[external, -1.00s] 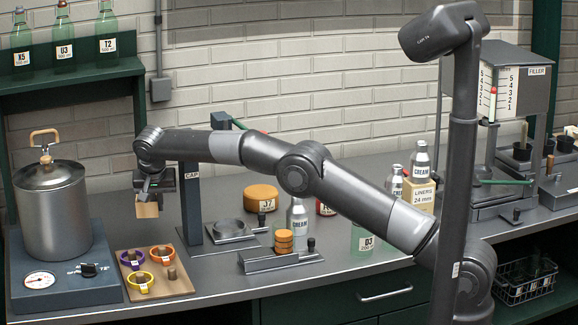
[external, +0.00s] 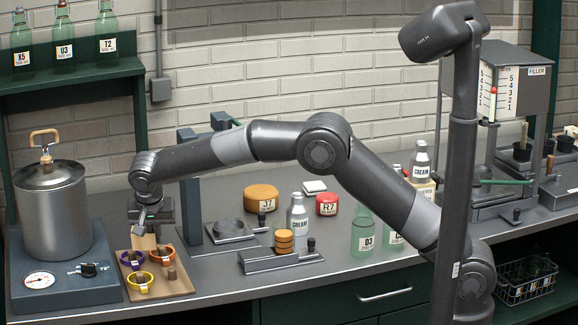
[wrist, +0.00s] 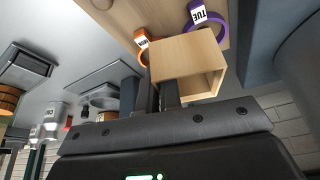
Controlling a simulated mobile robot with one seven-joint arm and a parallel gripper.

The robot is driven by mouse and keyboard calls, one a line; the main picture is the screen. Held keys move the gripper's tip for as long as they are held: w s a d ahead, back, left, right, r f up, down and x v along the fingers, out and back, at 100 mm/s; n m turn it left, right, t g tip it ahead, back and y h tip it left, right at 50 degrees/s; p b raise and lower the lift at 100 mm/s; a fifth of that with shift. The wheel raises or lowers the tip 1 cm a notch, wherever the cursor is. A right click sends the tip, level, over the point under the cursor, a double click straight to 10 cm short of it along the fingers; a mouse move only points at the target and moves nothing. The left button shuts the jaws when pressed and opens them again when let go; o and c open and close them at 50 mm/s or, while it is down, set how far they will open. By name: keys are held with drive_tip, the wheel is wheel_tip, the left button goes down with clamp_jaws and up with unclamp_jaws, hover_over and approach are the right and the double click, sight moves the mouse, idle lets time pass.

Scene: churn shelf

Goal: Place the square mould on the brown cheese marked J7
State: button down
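The square mould (external: 145,242) is a light wooden, open-ended box. In the wrist view the mould (wrist: 185,57) sits at my fingertips, its hollow end showing. My gripper (external: 152,228) points down at the back of the wooden board and appears shut on one wall of the mould; the fingers (wrist: 161,93) overlap its near edge. I cannot tell whether the mould touches the board. The brown cheese marked J7 (external: 261,196) is a round wheel on the counter, right of the gripper and beyond the capping stand. Its top is bare.
The wooden board (external: 180,289) holds purple, orange and yellow rings close by the mould. A steel pot (external: 48,212) stands left. A red R7 cheese (external: 327,202) and bottle (external: 298,222) stand farther right.

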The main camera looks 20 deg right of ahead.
drive_tip(key=shift+s+r, duration=0.15)
drive_tip(key=w+d+r+n+y, duration=0.1)
drive_tip(key=w+d+r+n, duration=0.15)
drive_tip(key=r, duration=1.05)
drive_tip(key=w+d+r+n+y, duration=0.1)
drive_tip(key=d+r+n, duration=0.25)
drive_tip(key=r, duration=0.95)
drive_tip(key=w+d+r+n+y, duration=0.1)
drive_tip(key=w+d+r+n, duration=0.25)
drive_tip(key=d+r, duration=0.65)
drive_tip(key=w+d+f+m, duration=0.2)
drive_tip(key=w+d+f, duration=0.25)
drive_tip(key=d, duration=0.35)
drive_tip(key=w+d+f+m, duration=0.2)
drive_tip(key=w+d+f, duration=0.2)
drive_tip(key=w+d, duration=0.25)
drive_tip(key=w+d+f+m+h, duration=0.1)
drive_tip(key=w+d+f, duration=0.2)
drive_tip(key=d+f, duration=0.6)
drive_tip(key=w+d+f+m+h, duration=0.1)
drive_tip(key=w+d+f+m, duration=0.1)
drive_tip(key=d+f, duration=0.8)
hover_over(269, 188)
drive_tip(key=s, duration=0.2)
wheel_tip(269, 188, down, 7)
drive_tip(key=shift+w+r, duration=0.15)
drive_tip(key=shift+r, duration=0.05)
drive_tip(key=shift+f, duration=1.95)
